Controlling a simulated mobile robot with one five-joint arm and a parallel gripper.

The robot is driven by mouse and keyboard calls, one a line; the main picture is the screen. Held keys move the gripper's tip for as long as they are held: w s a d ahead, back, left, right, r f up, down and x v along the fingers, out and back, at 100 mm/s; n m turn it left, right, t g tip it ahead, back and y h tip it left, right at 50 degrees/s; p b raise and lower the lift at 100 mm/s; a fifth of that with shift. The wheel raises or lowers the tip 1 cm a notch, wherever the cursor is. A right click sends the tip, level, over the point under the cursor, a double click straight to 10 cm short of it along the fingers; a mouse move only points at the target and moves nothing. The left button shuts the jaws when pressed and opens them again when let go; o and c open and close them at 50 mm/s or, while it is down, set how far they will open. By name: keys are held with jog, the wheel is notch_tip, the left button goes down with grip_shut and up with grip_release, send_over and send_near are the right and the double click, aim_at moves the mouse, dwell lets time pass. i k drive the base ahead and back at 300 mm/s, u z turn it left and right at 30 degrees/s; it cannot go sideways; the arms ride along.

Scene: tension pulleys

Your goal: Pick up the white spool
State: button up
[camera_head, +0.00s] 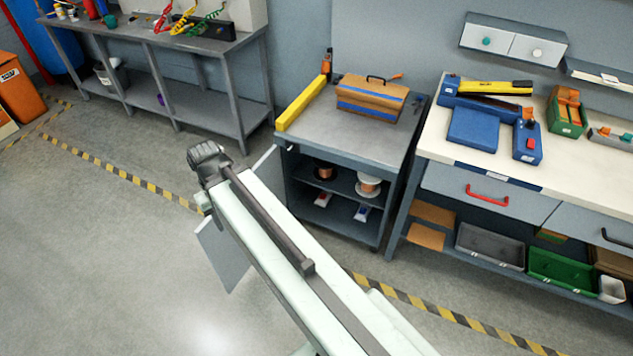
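The white spool (368,186) stands on the upper inside shelf of the open dark cabinet, at the right of that shelf. It has white flanges with a reddish-brown winding between them. My gripper (207,162) appears as the dark grey ribbed end of my pale arm, left of the cabinet and well apart from the spool. Its fingers cannot be made out, so whether it is open or shut is unclear. Nothing is visibly held.
A darker copper spool (326,172) stands left on the same shelf. A wooden toolbox (371,98) and a yellow bar (303,103) lie on the cabinet top. A workbench (437,158) stands close on the right. Open floor (120,230) lies to the left.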

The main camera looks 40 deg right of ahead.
aim_at(369, 187)
jog(key=u, duration=0.25)
jog(key=i, duration=1)
jog(key=z, duration=0.1)
